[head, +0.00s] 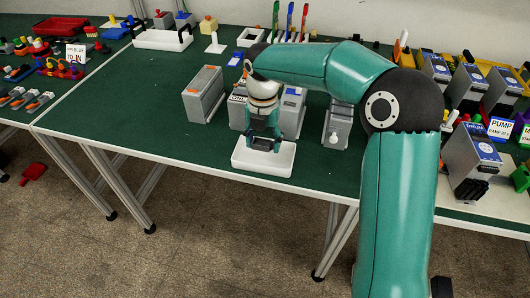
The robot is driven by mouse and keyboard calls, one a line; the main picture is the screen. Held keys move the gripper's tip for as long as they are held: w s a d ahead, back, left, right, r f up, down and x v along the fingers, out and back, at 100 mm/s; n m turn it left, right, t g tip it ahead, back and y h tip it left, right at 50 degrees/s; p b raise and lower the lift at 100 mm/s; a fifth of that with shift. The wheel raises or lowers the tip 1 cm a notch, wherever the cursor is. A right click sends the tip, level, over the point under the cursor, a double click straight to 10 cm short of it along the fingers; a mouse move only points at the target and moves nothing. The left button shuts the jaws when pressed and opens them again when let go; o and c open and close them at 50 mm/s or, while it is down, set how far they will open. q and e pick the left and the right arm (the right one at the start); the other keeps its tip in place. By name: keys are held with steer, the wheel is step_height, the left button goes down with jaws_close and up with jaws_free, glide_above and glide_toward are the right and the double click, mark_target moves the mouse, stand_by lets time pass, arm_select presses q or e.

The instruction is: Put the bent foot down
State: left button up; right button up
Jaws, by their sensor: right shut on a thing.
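My right gripper (264,144) points down over a shallow white tray (262,171) at the front edge of the green table. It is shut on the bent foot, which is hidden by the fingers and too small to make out. The fingertips are low, at or just above the tray; I cannot tell whether the held piece touches it. My left gripper is not in view.
Grey device housings (204,94) stand behind the tray, and a smaller grey unit (337,128) stands to its right. A white tray with dark handles (162,41) sits at the back left. Green tabletop (130,100) is clear at left.

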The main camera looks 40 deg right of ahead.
mark_target(263, 149)
steer(key=shift+f, duration=2.15)
steer(key=shift+f, duration=0.2)
steer(key=o, duration=1.1)
steer(key=shift+c, duration=0.2)
steer(key=shift+r, duration=0.1)
step_height(263, 149, up, 12)
steer(key=shift+r+p, duration=0.1)
steer(key=shift+p, duration=0.4)
